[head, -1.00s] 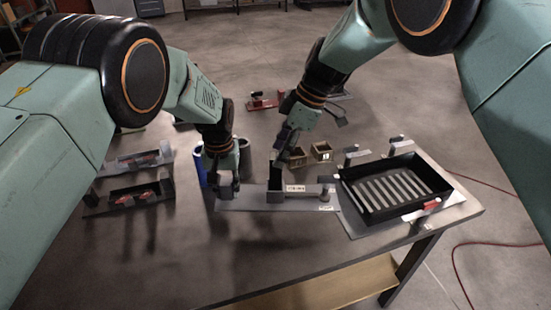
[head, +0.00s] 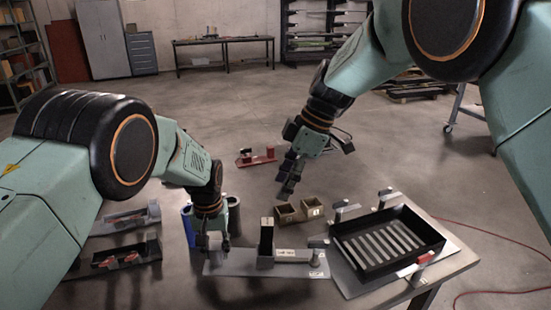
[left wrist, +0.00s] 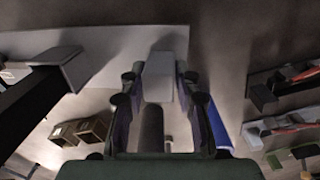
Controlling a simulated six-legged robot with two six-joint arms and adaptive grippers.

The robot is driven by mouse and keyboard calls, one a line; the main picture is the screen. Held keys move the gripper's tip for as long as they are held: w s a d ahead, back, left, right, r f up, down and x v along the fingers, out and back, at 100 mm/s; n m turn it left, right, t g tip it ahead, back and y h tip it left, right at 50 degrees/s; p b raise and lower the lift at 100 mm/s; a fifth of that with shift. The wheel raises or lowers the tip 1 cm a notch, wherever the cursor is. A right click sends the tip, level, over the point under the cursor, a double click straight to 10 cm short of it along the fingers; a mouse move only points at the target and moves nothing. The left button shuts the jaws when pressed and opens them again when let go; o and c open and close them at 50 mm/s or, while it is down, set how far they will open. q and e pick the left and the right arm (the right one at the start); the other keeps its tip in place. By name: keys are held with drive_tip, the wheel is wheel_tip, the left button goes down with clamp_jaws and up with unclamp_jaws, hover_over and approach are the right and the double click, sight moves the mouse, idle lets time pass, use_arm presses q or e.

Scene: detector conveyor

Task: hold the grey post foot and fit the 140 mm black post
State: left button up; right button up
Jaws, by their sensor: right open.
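The grey post foot (head: 235,265) is a long flat plate on the table with an upright grey block near its left end. The black post (head: 266,238) stands upright in a grey socket on this foot. In the left wrist view the post (left wrist: 30,108) rises from the socket at left. My left gripper (head: 213,238) is at the foot's left end; in the left wrist view its fingers (left wrist: 160,80) close on both sides of the grey block. My right gripper (head: 288,182) is open and empty, above and behind the post, apart from it.
A black slotted tray (head: 385,245) stands on the right of the table. Two small brown boxes (head: 298,211) sit behind the foot. A blue cylinder (head: 188,226) stands close to my left gripper. Dark holders (head: 115,260) with red items lie at left.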

use_arm(q)
drive_tip(key=o, duration=0.4)
drive_tip(key=shift+s, duration=0.1)
